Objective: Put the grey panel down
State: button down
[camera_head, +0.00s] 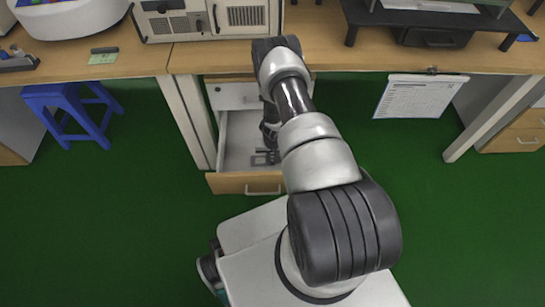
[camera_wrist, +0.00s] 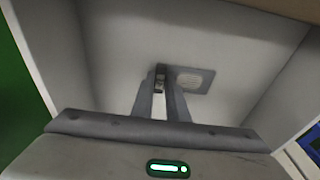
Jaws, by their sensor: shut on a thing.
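The grey panel (camera_wrist: 204,79) is a small flat plate with a pale oval patch, seen in the wrist view at the fingertips. My gripper (camera_wrist: 161,82) is shut on its left part. In the head view my gripper (camera_head: 269,135) reaches down into an open drawer (camera_head: 232,140) under the bench, and the grey panel (camera_head: 262,158) shows inside, partly hidden by my arm. The wrist view shows the drawer's pale floor and walls around the panel. I cannot tell whether the panel touches the drawer floor.
The drawer's wooden front (camera_head: 245,183) faces me. The wooden bench top (camera_head: 330,55) overhangs the drawer. A blue stool (camera_head: 68,105) stands at left, and a paper sheet (camera_head: 420,97) hangs from the bench edge at right. The green floor is clear in front.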

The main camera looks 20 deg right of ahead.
jog(key=c, duration=1.7)
grip_release()
jog(key=shift+c, duration=0.2)
